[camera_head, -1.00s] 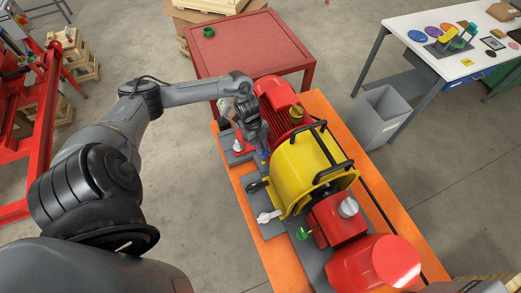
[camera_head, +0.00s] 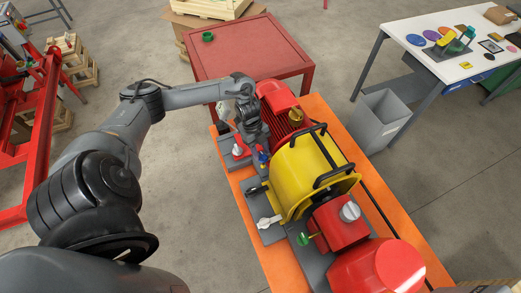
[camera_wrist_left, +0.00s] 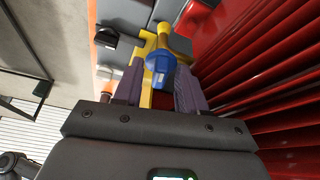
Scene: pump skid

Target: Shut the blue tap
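The blue tap (camera_wrist_left: 160,66) shows in the left wrist view between the two purple fingers of my left gripper (camera_wrist_left: 160,76), in front of a yellow part. The fingers stand apart with the tap's blue handle filling most of the gap; I cannot tell whether they press on it. In the head view my left gripper (camera_head: 255,147) points down beside the red finned motor, and only a small piece of the blue tap (camera_head: 262,157) shows by the fingertips. The rest of it is hidden. My right gripper is not in view.
The red finned motor (camera_head: 280,108) is close on the right of my left gripper. The yellow housing (camera_head: 302,172) with black bars is nearer. White (camera_head: 268,221) and green (camera_head: 303,238) handles sit along the skid. A red table (camera_head: 248,50) stands behind.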

